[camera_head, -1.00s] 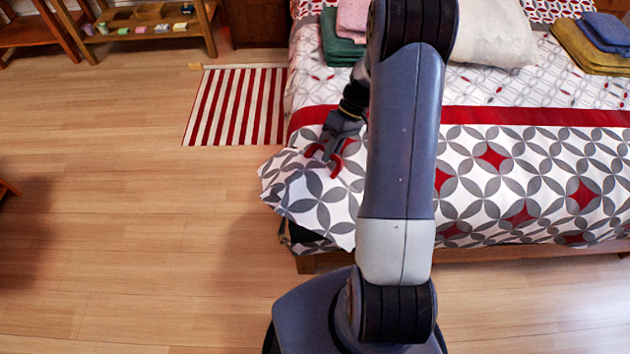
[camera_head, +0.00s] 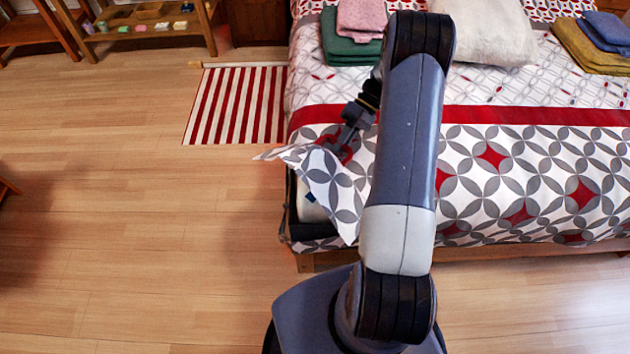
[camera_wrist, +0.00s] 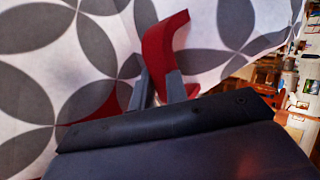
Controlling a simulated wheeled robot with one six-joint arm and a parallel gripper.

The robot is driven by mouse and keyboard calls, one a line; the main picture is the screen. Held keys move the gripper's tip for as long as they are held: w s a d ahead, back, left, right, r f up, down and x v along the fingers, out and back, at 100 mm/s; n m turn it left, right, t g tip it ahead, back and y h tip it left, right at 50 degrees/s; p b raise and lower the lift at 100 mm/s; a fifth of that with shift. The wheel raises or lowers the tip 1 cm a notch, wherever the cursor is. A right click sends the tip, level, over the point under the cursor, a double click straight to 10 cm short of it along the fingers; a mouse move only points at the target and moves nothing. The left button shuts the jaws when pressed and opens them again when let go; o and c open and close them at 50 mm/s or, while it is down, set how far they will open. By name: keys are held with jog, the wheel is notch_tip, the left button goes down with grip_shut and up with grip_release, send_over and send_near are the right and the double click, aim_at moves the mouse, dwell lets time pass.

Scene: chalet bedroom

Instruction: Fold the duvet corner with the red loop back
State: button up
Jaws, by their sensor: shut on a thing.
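The duvet (camera_head: 490,185) is white with grey petal shapes and red diamonds, and has a red band across it. Its near left corner is lifted, with a pointed flap sticking out to the left and a fold hanging toward the front. The red loop (camera_wrist: 160,55) is a curved red strip standing up from the cloth in the wrist view. My gripper (camera_wrist: 160,90) is shut on the red loop, its two grey fingers on either side of the strip's lower part. In the head view my gripper (camera_head: 340,143) is at the raised corner, and the loop partly shows there.
The white mattress side and dark bed frame (camera_head: 306,228) show under the raised corner. A pink towel (camera_head: 360,17) on a green one, a white pillow (camera_head: 492,36) and yellow and blue towels (camera_head: 590,50) lie farther back. A striped rug (camera_head: 236,106) is on the floor.

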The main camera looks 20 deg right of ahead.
jog(key=shift+w+r, duration=0.15)
jog(key=shift+r, duration=0.1)
jog(key=shift+w+d+f+y+b, duration=0.3)
jog(key=shift+d+f+y+b, duration=0.25)
jog(key=shift+d+f, duration=0.2)
jog(key=shift+w+d+g, duration=0.1)
jog(key=shift+d+g, duration=0.1)
jog(key=shift+g, duration=0.1)
jog(key=shift+f, duration=0.15)
